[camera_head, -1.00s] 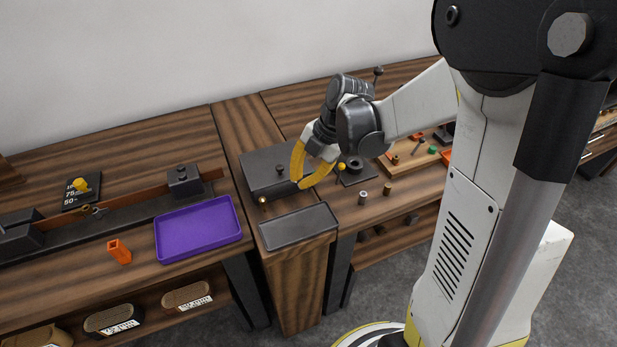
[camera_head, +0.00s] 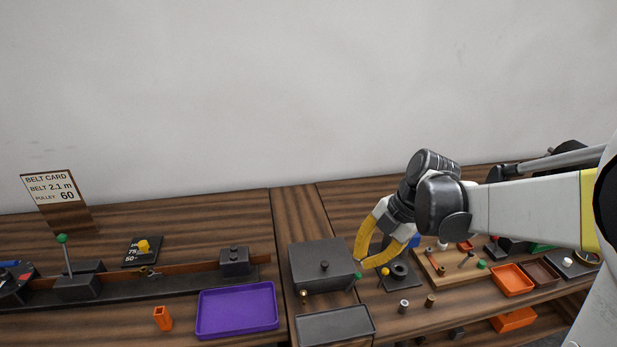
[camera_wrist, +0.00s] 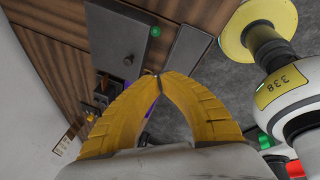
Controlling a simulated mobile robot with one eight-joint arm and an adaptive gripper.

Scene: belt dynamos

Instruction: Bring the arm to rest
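My gripper (camera_head: 362,264) has two yellow curved fingers and hangs at the right side of a dark grey box (camera_head: 318,254) with a knob on its lid. In the wrist view its fingertips (camera_wrist: 159,75) meet, with nothing seen between them. My white arm reaches in from the right, bent at the dark wrist joint. A small green piece shows at the box's right front corner, just below the fingers in the head view; it also shows in the wrist view.
A purple tray (camera_head: 238,309) and an orange block (camera_head: 163,318) lie on the left bench. A grey tray (camera_head: 335,326) is in front of the box. A wooden board (camera_head: 437,275) with small parts and orange bins (camera_head: 512,280) stand right. The wall behind is bare.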

